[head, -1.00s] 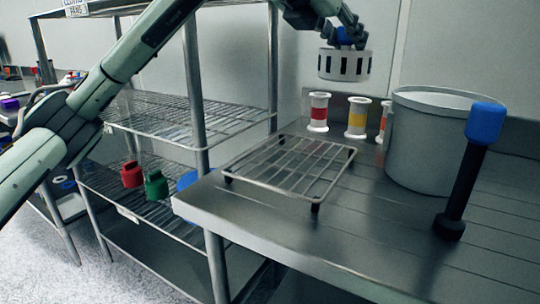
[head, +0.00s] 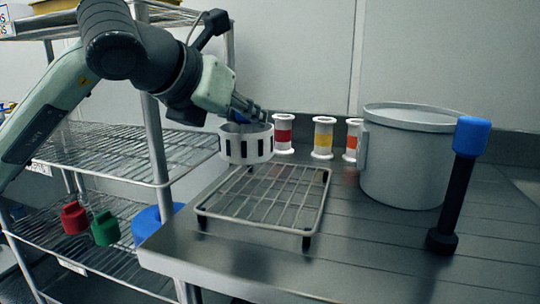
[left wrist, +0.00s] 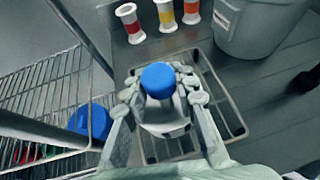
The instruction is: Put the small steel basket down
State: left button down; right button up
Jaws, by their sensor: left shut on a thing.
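The small steel basket (head: 246,148) is a short pale metal cylinder with dark vertical slots. My left gripper (head: 244,114) is shut on its blue knob and holds it upright from above. In the head view the basket shows over the back left part of the wire rack (head: 318,206); a gap beneath it is hard to judge. In the left wrist view the blue knob (left wrist: 158,80) sits between the two fingers (left wrist: 160,88), with the rack behind and below. My right gripper is out of view.
Several white spools with coloured bands, one yellow (head: 323,138), stand behind the rack. A large grey pot (head: 408,165) and a black tool with a blue top (head: 463,190) stand to the right. Wire shelving (head: 110,158) is at left. The bench front is clear.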

aim_at(267, 127)
pick_arm(q)
jog(key=w+d+f, duration=0.1)
jog(key=w+d, duration=0.1)
jog(key=w+d+f, duration=0.2)
jog(key=shift+w+d+f+p, duration=0.15)
jog(key=shift+f+p, duration=0.15)
jog(key=shift+p, duration=0.1)
notch_tip(267, 127, down, 3)
jog(key=shift+f, duration=0.5)
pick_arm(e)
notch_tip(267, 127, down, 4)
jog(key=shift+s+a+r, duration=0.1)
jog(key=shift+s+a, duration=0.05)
pick_arm(q)
jog(key=shift+f, duration=0.1)
jog(key=c, duration=1.2)
grip_release()
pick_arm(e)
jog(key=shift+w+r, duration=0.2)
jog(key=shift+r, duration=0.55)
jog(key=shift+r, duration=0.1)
